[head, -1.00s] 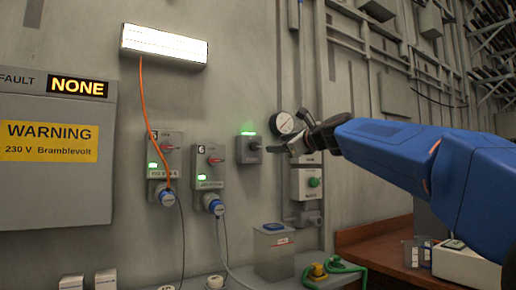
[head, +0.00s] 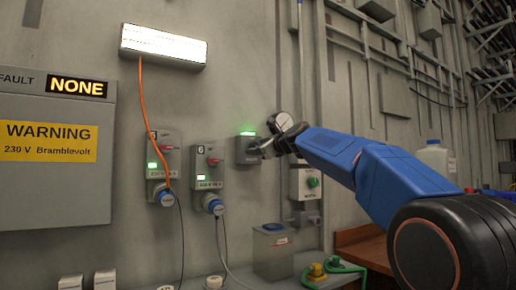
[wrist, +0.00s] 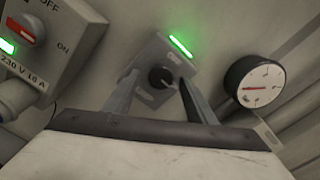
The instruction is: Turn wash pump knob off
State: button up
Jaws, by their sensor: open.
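A small grey switch box (head: 245,153) with a lit green lamp on top is fixed to the wall, and its dark round knob (wrist: 161,77) shows in the wrist view. I cannot read its label to confirm it as the wash pump. My gripper (head: 264,150) is open just in front of this box in the head view and hides part of its right side. In the wrist view my gripper's fingers (wrist: 155,92) stand apart, one on each side of the knob. I cannot tell whether they touch it.
A pressure gauge (wrist: 255,81) is right of the box. Two socket switches with red handles (head: 213,162) (head: 165,150) are to its left, with hanging cables. A box with a green knob (head: 313,182) is below right, partly behind my arm.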

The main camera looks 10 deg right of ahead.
jog(key=shift+w, duration=0.1)
jog(key=c, duration=1)
jog(key=shift+c, duration=0.2)
jog(key=shift+n, duration=8.9)
